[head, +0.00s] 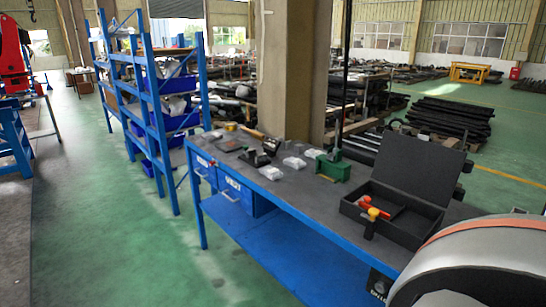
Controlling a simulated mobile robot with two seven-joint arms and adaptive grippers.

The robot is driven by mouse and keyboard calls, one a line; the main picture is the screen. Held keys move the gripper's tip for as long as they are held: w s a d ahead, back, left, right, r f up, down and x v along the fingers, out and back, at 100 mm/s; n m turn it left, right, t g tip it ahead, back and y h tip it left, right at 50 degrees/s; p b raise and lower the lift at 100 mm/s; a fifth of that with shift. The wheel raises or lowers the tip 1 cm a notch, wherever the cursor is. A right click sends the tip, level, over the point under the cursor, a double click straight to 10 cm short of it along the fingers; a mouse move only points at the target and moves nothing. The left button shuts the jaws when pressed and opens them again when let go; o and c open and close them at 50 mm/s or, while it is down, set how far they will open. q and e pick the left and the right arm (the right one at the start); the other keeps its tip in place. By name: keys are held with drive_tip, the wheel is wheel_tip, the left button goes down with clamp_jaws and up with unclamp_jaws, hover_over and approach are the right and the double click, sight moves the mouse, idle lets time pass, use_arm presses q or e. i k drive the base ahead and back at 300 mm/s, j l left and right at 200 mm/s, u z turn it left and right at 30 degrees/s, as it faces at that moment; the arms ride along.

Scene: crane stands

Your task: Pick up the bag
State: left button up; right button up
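No single item is clearly marked out as the bag. Small white packets that look like plastic bags lie on the dark top of the blue workbench; one is the front packet (271,173) and another is the packet (294,162) just behind and right of it. They are too small to tell their contents. Whitish wrapped items, possibly bags, also sit in the blue bins (181,86) of the shelf at left. Neither of my grippers is in view.
The blue workbench (275,199) carries a green vise (333,167), an open black case (405,190) with red and yellow-handled tools, and small dark devices. A blue shelf rack (158,127) stands behind left. A concrete column (292,70) rises behind the bench. Green floor at left is clear.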

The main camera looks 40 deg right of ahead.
sight(297, 164)
drive_tip(key=i+j+z, duration=0.1)
drive_tip(key=i+z, duration=0.4)
drive_tip(key=i+j+z, duration=0.25)
drive_tip(key=i+z, duration=0.25)
drive_tip(key=i+j+z, duration=0.2)
drive_tip(key=z, duration=0.3)
drive_tip(key=i+j+z, duration=0.2)
drive_tip(key=j+z, duration=0.3)
drive_tip(key=i+j+z, duration=0.1)
drive_tip(key=j+z, duration=0.15)
drive_tip(key=z, duration=0.2)
drive_tip(key=j+z, duration=0.5)
drive_tip(key=i+l, duration=0.05)
drive_tip(key=l, duration=0.05)
